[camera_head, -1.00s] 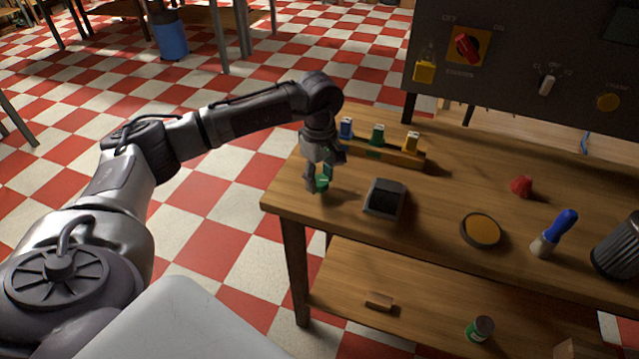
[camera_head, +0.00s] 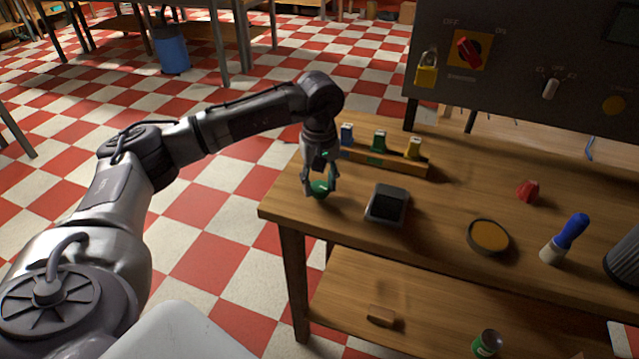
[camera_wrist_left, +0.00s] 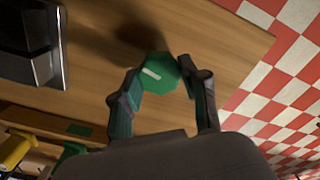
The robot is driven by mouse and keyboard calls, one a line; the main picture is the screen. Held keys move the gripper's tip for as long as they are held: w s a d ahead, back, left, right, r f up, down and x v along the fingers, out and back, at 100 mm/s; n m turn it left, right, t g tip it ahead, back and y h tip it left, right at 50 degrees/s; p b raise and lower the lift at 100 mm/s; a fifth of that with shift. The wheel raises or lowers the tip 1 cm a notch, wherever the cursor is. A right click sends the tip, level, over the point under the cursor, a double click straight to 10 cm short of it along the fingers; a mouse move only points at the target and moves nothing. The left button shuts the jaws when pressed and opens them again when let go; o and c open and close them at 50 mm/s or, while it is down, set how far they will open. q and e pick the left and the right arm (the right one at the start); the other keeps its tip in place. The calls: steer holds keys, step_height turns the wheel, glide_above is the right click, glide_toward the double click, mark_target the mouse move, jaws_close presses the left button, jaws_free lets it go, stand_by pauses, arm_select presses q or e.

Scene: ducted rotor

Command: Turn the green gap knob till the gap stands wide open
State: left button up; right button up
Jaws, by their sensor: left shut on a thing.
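The green gap knob (camera_head: 319,188) sits near the left end of the wooden bench top. In the left wrist view the knob (camera_wrist_left: 161,73) shows an eight-sided green face with a white pointer line. My left gripper (camera_head: 319,190) points down over it and is shut on it, one finger on each side. The fingers also show in the left wrist view (camera_wrist_left: 165,88). What the knob is mounted on is hidden, and I cannot make out the gap itself. My right gripper is not in view.
A dark box (camera_head: 387,203) stands just right of the knob. Behind it is a wooden rack (camera_head: 395,164) with blue, green and yellow pieces.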

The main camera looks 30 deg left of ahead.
mark_target(319, 186)
arm_select(q)
steer(key=shift+r, duration=0.15)
steer(key=o, duration=1.1)
steer(key=shift+o, duration=0.2)
step_height(319, 186, up, 12)
